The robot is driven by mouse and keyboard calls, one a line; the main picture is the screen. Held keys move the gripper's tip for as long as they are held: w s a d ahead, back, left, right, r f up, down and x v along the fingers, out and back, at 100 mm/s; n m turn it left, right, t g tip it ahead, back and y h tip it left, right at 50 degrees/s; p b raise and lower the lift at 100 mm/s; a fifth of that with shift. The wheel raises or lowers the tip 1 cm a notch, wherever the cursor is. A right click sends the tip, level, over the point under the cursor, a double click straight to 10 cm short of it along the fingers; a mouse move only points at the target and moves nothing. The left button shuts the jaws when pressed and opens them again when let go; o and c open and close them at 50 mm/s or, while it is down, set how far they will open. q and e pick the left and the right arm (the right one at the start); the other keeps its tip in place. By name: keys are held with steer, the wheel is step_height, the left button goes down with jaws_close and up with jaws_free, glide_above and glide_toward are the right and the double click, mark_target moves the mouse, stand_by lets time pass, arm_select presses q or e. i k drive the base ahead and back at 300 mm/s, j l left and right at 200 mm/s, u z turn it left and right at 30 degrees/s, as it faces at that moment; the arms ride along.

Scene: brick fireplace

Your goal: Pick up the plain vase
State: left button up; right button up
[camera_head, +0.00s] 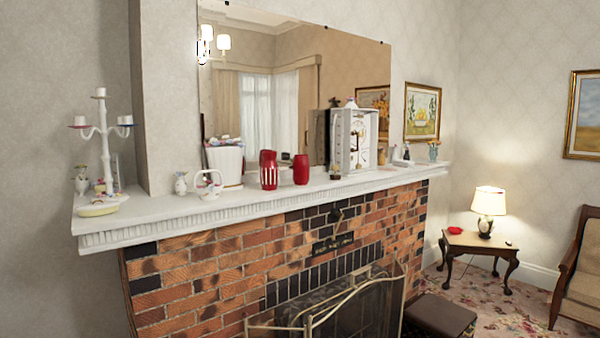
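A plain red vase (301,170) stands upright on the white mantel shelf (160,212), near its middle. Just to its left stands a second red vase with white vertical stripes (268,172). The two are close together, with a narrow gap between them. Neither of my grippers shows in the head view, so I cannot tell whether they are open or shut.
On the mantel, a white basket (209,186) and white pot (225,163) stand left of the vases, a white clock (356,140) right. A white candelabra (103,140) stands at the far left. A mirror is behind; a metal fire screen (345,308) stands below.

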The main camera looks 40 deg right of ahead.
mark_target(301, 162)
steer(key=z, duration=1.4)
steer(key=i+z, duration=0.55)
steer(key=z, duration=0.15)
steer(key=i+j+z, duration=0.1)
steer(key=i+z, duration=0.25)
steer(key=k, duration=0.1)
